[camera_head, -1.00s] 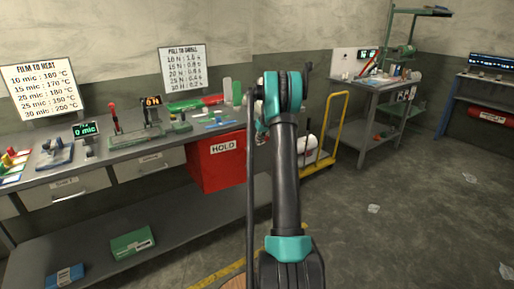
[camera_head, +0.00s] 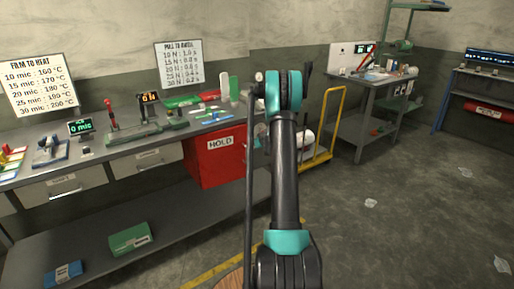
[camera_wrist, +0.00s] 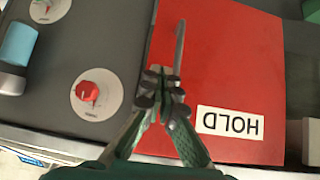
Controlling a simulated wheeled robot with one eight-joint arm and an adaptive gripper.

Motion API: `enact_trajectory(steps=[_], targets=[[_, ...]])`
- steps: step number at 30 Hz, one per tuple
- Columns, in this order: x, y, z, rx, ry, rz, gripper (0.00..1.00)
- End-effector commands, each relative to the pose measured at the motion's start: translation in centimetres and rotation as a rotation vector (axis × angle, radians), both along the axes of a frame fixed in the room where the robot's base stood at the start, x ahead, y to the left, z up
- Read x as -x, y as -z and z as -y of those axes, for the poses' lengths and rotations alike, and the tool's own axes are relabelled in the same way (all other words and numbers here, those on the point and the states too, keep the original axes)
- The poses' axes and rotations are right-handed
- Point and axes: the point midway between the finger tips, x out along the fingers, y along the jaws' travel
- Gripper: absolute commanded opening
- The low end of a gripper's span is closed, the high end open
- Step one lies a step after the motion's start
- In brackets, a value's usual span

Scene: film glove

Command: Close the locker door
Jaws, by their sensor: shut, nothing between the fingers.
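A red locker front (camera_head: 212,165) with a white HOLD label shows below the workbench top, left of my arm. It juts out from the bench; how far its door stands open I cannot tell. The wrist view shows the red panel (camera_wrist: 220,60) close up, with the HOLD label upside down. A thin grey bar (camera_wrist: 180,40) stands out against it. My gripper (camera_wrist: 166,72) is shut and empty, in front of the red panel near its left edge in the wrist view. Whether it touches the panel is unclear. In the head view my arm hides the gripper.
The grey workbench (camera_head: 135,140) carries a press, displays and trays. In the wrist view a red knob (camera_wrist: 88,91) on a white disc and a blue cylinder (camera_wrist: 17,44) lie left of the panel. A yellow trolley (camera_head: 322,160) stands right of my arm. Open floor lies at right.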

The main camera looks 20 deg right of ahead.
Motion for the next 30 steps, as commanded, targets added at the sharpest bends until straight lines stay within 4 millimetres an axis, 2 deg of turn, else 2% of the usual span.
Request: enact_trajectory(steps=[6,15,30], targets=[[-2.9,2.6,-0.5,-0.001,-0.001,0.000,0.00],[-6.4,2.6,-0.9,-0.001,-0.001,0.000,0.00],[-7.1,2.6,-1.0,-0.001,-0.001,0.000,0.00]])
